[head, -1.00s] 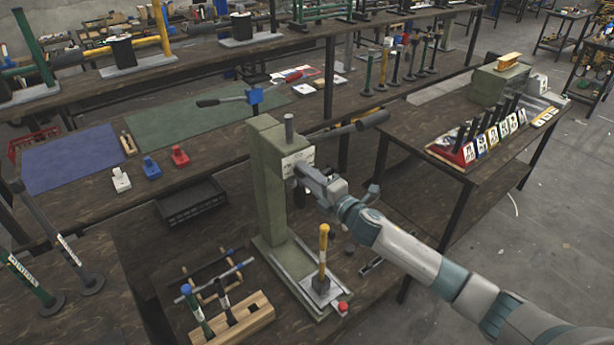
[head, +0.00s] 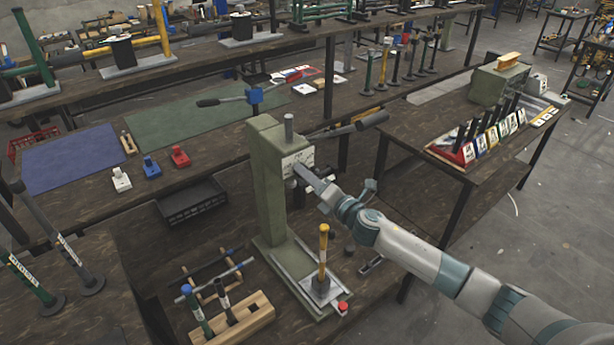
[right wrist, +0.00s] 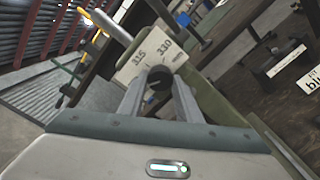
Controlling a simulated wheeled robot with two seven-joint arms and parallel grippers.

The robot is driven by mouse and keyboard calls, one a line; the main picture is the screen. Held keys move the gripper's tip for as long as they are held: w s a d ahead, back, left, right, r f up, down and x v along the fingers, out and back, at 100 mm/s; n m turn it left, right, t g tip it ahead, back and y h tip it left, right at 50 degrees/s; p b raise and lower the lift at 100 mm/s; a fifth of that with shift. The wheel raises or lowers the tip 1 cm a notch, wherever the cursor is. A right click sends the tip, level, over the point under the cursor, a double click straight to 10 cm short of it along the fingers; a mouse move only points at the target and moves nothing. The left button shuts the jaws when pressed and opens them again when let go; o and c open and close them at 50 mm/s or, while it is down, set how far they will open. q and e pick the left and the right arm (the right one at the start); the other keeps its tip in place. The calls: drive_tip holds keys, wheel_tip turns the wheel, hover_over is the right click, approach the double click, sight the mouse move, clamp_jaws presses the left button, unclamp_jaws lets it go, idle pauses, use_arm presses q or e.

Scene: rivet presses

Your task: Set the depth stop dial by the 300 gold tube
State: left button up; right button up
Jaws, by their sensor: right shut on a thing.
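The green press (head: 265,185) stands on the bench, with a white dial plate (head: 300,160) high on its column. In the right wrist view the dial plate (right wrist: 150,50) shows the numbers 315 and 330. A round black knob (right wrist: 160,77) sits at its lower edge. My right gripper (right wrist: 160,88) is shut on this knob, one finger on each side; the head view shows the gripper (head: 303,174) in front of the plate. A gold tube (head: 323,243) with a dark band stands upright on the press base; its marking is too small to read. My left gripper is out of view.
A wooden rack (head: 245,322) with handled tools lies left of the press base. A black tray (head: 192,205) is behind it. A side table (head: 450,120) with numbered cards stands at the right.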

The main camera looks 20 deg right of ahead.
drive_tip(key=shift+f, duration=0.1)
drive_tip(key=o, duration=1.1)
drive_tip(key=shift+s, duration=0.1)
drive_tip(key=shift+b+v, duration=2.55)
drive_tip(key=shift+v, duration=6.1)
